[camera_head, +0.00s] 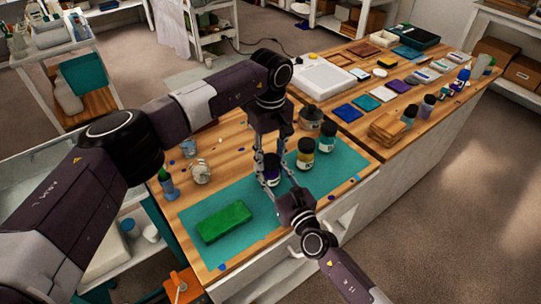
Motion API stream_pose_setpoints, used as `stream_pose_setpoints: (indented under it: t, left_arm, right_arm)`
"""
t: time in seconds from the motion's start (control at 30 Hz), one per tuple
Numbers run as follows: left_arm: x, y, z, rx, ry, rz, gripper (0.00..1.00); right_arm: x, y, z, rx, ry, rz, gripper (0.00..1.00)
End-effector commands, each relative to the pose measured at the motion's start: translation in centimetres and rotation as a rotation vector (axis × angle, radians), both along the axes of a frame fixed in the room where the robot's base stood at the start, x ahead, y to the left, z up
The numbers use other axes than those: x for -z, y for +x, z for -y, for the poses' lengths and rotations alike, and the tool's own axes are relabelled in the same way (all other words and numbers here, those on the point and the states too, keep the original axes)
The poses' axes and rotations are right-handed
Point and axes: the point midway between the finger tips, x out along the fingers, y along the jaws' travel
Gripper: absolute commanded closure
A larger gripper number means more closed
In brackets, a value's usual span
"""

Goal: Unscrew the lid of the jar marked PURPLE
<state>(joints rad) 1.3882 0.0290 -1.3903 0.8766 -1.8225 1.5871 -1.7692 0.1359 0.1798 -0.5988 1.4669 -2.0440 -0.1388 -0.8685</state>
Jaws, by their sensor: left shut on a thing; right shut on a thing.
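A small jar with a dark lid and a purple body (272,172) stands on the teal mat (190,217); its label is too small to read. My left gripper (268,152) comes down from above and is shut at the jar's top, around the dark lid. My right gripper (272,184) reaches in from the front right and is shut on the jar's lower body. The fingers hide parts of the jar.
Two dark-lidded jars, one yellow-labelled (306,153) and one teal-labelled (327,137), stand close on the right. A grey tin (310,117) is behind them. A green block (224,222) lies at the mat's front left. Cups stand at the left edge.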

Motion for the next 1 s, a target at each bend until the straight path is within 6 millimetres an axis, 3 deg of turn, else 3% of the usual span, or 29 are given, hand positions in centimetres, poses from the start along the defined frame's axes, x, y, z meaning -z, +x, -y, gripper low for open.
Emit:
stream_pose_setpoints:
  t: [1.0]
  left_arm:
    - [-0.14,0.08,0.02,-1.732,-0.001,0.002,0.93]
  right_arm:
    - [0.00,-0.02,-0.04,-0.001,0.000,0.000,1.00]
